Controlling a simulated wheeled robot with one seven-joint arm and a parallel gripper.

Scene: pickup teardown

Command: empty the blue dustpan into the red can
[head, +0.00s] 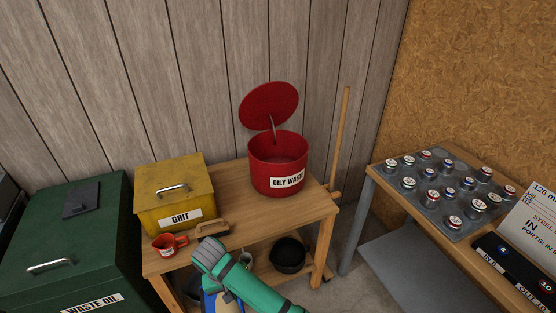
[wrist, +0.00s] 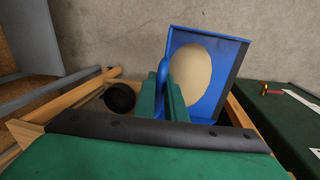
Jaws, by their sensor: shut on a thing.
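The red can (head: 278,165) labelled OILY WASTE stands on the wooden cart top with its round red lid (head: 269,106) raised. The blue dustpan (wrist: 227,62) fills the upper middle of the wrist view, with a pale tan patch of material (wrist: 192,72) on it. My gripper (wrist: 172,92) is shut on the dustpan's blue handle. In the head view, my green arm reaches in front of the cart, below and left of the can. It hides most of the dustpan, and only a blue bit (head: 209,303) shows beside it.
On the cart top (head: 235,178) are a yellow GRIT box (head: 172,185), a red mug (head: 168,244) and a brush (head: 212,228). A black pot (head: 288,254) sits on the lower shelf. A broom handle stands right of the can. A table with several cans stands farther right.

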